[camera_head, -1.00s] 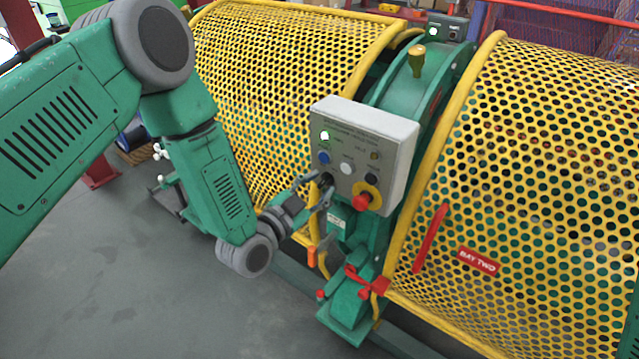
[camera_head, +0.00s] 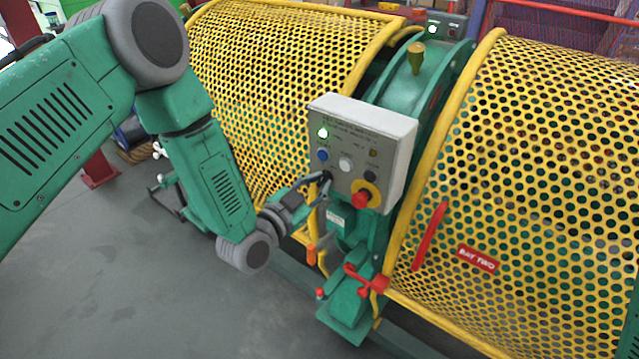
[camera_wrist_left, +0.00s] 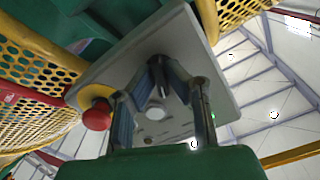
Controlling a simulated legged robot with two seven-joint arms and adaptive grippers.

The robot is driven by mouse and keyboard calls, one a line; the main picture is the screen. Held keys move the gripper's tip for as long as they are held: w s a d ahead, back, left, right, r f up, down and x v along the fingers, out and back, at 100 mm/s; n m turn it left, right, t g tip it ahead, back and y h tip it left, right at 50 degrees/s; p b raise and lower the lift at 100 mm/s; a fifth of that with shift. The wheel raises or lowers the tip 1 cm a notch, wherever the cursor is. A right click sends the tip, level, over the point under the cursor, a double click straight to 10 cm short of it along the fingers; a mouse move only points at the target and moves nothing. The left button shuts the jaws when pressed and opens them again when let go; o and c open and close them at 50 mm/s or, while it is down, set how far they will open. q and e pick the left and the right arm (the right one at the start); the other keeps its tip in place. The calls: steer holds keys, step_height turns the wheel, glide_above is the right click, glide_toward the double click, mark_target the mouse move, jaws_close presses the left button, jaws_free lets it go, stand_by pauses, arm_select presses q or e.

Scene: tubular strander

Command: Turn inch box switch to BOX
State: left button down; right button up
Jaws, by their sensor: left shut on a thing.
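The grey inch box (camera_head: 395,130) is a sloped control panel on the green frame between two yellow guards. Its black inch box switch (camera_head: 327,175) is at the panel's lower left, partly hidden by my fingers. My left gripper (camera_head: 323,183) comes in from the left and is shut on this switch. In the left wrist view the two fingers of my left gripper (camera_wrist_left: 158,68) close in on the dark switch (camera_wrist_left: 159,60) on the panel face. The switch's pointing direction and the panel lettering are too small to read. My right gripper is not in view.
On the panel are a red emergency button (camera_head: 361,199) on yellow, a blue button (camera_head: 323,155), a white button (camera_head: 345,164) and a lit green lamp (camera_head: 322,133). A red-handled lever (camera_head: 366,281) sits below. Yellow perforated guards (camera_head: 540,180) flank the box.

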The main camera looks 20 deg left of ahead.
arm_select(q)
steer(key=n+b, duration=0.1)
steer(key=n, duration=0.4)
steer(key=shift+f+b, duration=0.2)
steer(key=shift+b, duration=0.1)
steer(key=n+b, duration=0.1)
steer(key=n, duration=0.4)
steer(key=shift+s+n+b, duration=0.1)
steer(key=shift+n+b, duration=0.25)
steer(key=shift+n, duration=0.05)
steer(key=c, duration=1.8)
jaws_free()
steer(key=shift+o, duration=0.9)
steer(key=shift+r, duration=0.1)
steer(key=shift+s+a, duration=0.15)
steer(key=v, duration=1.1)
steer(key=shift+s, duration=0.25)
